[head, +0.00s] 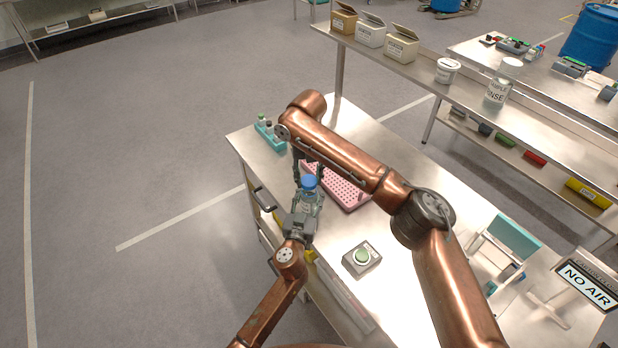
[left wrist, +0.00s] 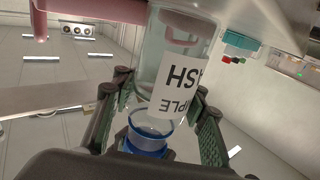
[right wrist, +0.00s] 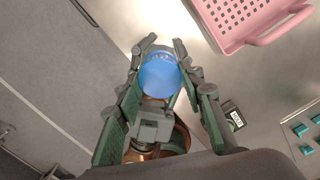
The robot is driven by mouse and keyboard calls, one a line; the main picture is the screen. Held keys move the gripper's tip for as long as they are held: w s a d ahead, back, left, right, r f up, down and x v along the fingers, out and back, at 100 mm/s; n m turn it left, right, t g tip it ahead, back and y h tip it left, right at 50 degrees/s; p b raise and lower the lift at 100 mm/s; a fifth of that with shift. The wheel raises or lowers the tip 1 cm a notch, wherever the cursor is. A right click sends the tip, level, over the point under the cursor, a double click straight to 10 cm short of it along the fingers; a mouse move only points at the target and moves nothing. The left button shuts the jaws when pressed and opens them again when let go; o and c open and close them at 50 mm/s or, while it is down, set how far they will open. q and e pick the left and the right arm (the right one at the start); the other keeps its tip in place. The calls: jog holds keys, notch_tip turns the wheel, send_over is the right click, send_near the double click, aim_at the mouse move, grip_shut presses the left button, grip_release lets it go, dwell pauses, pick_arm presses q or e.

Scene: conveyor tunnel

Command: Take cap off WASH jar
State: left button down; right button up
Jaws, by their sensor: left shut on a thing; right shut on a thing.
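A clear jar (head: 306,203) with a blue cap (head: 309,183) is held at the left edge of the workbench. In the left wrist view the jar (left wrist: 165,60) appears upside down, its white label partly reading "PLE" and "SH". My left gripper (head: 303,212) is shut on the jar's body. My right gripper (head: 308,177) reaches over from the right and is shut on the cap. In the right wrist view the cap (right wrist: 160,78) sits between the fingers and hides most of the jar. The cap appears in line with the jar's mouth; whether they touch is unclear.
A pink perforated rack (head: 345,190) lies just right of the jar. A teal rack (head: 268,136) stands at the bench's far left corner. A green-button box (head: 362,257) and a NO AIR sign (head: 587,285) are nearer. A RINSE jar (head: 497,92) stands on the back shelf.

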aim_at(309, 180)
pick_arm(q)
jog(key=shift+r, duration=0.15)
pick_arm(e)
jog(key=shift+s+r, duration=0.1)
jog(key=shift+r, duration=1.9)
pick_arm(q)
jog(key=c, duration=1.1)
grip_release()
